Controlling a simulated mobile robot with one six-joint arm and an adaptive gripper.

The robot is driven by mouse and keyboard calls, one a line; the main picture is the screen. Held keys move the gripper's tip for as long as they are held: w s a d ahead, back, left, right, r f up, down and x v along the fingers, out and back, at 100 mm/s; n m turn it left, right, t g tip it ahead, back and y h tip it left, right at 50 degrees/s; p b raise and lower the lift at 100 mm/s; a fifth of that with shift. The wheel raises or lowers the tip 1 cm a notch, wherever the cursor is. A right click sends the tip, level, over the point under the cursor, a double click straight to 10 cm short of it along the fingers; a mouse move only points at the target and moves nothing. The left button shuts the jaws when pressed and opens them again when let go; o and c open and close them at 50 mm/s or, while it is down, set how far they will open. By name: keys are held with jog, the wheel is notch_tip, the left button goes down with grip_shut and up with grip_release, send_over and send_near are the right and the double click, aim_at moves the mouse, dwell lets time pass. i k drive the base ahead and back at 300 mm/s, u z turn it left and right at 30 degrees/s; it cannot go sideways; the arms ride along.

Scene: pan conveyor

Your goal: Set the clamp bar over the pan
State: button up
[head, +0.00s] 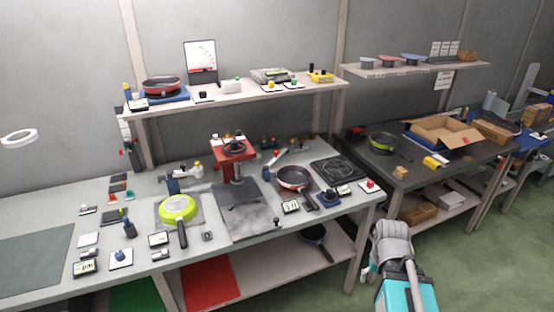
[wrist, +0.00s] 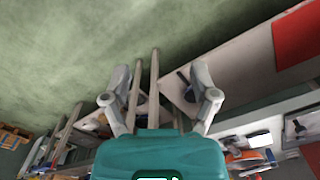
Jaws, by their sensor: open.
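A lime-green pan (head: 177,208) lies on a grey plate on the long bench in the head view, its dark handle towards the front. A dark pan with a copper-brown inside (head: 293,178) sits further right on the same bench. A blue-based fixture with a pale arm (head: 183,181) stands just behind the green pan; I cannot tell whether this is the clamp bar. My gripper is open and empty in the wrist view (wrist: 162,82), its fingers spread over floor and bench legs. It is away from both pans. My arm is at the lower right of the head view.
A red press (head: 233,155) stands mid-bench behind a dark plate (head: 240,205). Small cards and parts crowd the bench. An upper shelf (head: 240,95) overhangs the back. A second bench at right holds an open cardboard box (head: 444,133). Green floor (head: 475,250) is clear at right.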

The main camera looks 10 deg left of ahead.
aim_at(265, 167)
jog(key=u, duration=0.05)
jog(key=k, duration=0.5)
jog(key=u, duration=1.3)
jog(key=i, duration=0.95)
